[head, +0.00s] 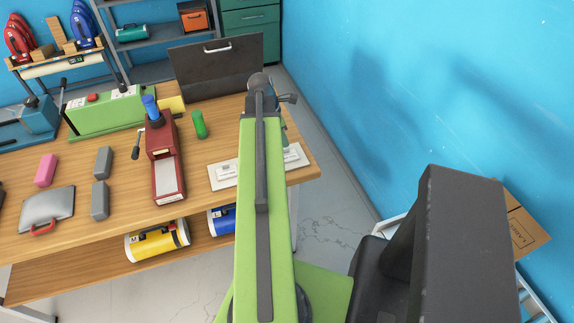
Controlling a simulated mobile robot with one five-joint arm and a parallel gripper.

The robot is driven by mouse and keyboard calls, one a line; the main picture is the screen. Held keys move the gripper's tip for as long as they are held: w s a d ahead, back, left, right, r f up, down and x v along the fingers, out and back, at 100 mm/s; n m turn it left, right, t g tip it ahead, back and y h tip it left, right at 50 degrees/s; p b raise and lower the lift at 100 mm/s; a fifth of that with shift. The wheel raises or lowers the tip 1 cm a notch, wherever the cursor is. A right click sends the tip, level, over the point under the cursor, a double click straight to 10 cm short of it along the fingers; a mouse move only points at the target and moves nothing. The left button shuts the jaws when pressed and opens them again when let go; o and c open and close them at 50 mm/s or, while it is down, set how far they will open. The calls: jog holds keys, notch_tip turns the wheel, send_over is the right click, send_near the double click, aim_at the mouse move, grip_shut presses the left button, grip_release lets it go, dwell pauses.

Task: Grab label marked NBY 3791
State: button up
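A flat white piece lies near the right end of the wooden table, with its left part (223,177) and right part (295,158) showing on either side of my green arm. Small raised white pieces with faint marks lie on it. The marks are too small to read, so I cannot tell whether one is NBY 3791. My gripper (284,99) is at the far end of the arm, beyond the white piece and near the table's back right. The arm hides the middle of the white piece. The gripper's fingers are not clear enough to show whether they are open or shut.
On the table (120,235) are a red machine (167,165), a green machine (105,112), a green cylinder (199,125), grey blocks and a dark panel (217,68). Yellow and blue canisters sit below. A blue wall (420,90) and cardboard box (525,228) are at right.

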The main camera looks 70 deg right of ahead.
aim_at(288, 154)
jog(key=b+x, duration=0.5)
jog(key=shift+a+f, duration=0.2)
jog(key=shift+f, duration=0.05)
jog(key=shift+r, duration=0.2)
jog(key=shift+c, duration=0.4)
grip_shut()
